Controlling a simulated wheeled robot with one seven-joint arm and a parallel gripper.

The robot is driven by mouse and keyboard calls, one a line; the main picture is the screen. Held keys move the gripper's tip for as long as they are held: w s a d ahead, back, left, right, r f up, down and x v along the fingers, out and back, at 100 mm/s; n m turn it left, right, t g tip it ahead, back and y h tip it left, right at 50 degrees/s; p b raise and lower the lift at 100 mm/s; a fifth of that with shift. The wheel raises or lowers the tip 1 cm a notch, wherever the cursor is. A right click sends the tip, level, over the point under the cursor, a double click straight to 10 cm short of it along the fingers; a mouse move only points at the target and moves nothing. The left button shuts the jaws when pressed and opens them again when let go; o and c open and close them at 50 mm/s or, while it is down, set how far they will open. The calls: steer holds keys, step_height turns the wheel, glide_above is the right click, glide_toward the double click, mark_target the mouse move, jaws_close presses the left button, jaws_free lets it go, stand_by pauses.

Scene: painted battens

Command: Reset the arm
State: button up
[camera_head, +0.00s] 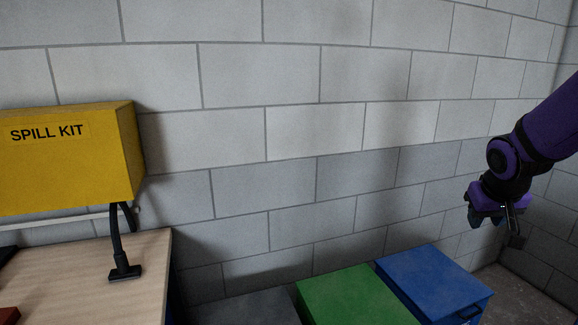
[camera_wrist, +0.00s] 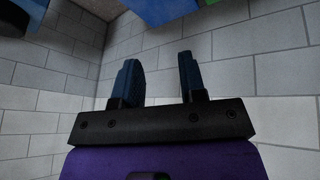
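My arm is purple and black and comes in from the right edge in the head view. My gripper (camera_head: 487,219) hangs at its lower end, to the right of and above the blue bin, with the block wall behind it. In the wrist view my gripper (camera_wrist: 160,80) shows two dark blue fingers standing well apart. Nothing is between them. Only wall blocks show through the gap.
A yellow spill kit box (camera_head: 70,160) is at the left above a wooden bench (camera_head: 145,260) with a black stand (camera_head: 121,250). Green (camera_head: 352,298) and blue (camera_head: 432,278) bins line the grey wall (camera_head: 300,130). The air between bench and gripper is free.

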steer(key=s+a+r+n+y, duration=0.1)
steer(key=s+a+r, duration=0.4)
steer(key=s, duration=0.5)
steer(key=s+a+r+y, duration=0.1)
steer(key=s+a+r, duration=0.4)
steer(key=s, duration=0.5)
steer(key=shift+a+r+n+y, duration=0.3)
steer(key=shift+a+n, duration=0.1)
steer(key=shift+a, duration=0.3)
